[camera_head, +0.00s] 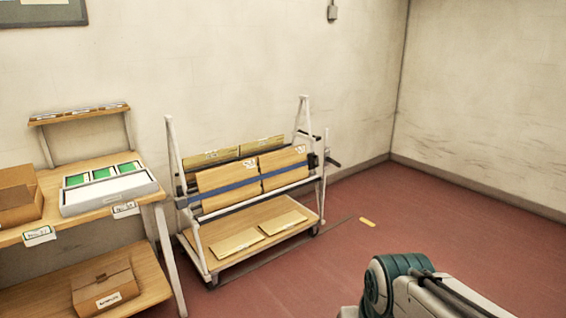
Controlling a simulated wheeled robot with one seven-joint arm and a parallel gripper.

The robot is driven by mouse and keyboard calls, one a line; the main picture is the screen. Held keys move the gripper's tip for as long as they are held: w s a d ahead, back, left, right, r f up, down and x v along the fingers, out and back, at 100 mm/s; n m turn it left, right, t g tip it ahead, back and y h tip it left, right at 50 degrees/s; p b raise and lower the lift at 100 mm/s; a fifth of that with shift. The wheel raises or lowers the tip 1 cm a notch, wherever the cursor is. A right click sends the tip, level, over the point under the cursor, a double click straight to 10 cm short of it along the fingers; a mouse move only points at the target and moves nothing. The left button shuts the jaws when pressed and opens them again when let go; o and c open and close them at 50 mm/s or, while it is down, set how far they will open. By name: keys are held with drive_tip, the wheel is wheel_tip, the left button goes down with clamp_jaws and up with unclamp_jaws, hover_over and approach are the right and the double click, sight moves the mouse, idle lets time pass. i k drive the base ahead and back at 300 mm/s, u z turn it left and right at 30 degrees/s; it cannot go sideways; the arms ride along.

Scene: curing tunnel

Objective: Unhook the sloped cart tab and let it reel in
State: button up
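The sloped cart (170,139) has a white tube frame and stands against the back wall, left of centre. A blue strap (229,188) runs across the front of the brown cartons (284,160) on its sloped rack, from the left post to the right side. The strap looks taut. The tab and its hook are too small to make out. A dark fitting (331,161) sticks out at the cart's right end. My gripper is out of view; only a teal and white part of my arm shows at the bottom right, well apart from the cart.
A wooden bench (92,226) at left holds a white tray (149,197) with green-topped items and a cardboard box (17,199). Another box (104,292) sits on its lower shelf. Flat packs (237,243) lie on the cart's bottom deck. Red floor (450,222) is clear at right, except a yellow strip (367,221).

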sight(312, 162)
drive_tip(key=z, duration=0.05)
drive_tip(key=i, duration=1.95)
drive_tip(key=z, duration=0.3)
drive_tip(key=i, duration=2.45)
drive_tip(key=z, duration=0.2)
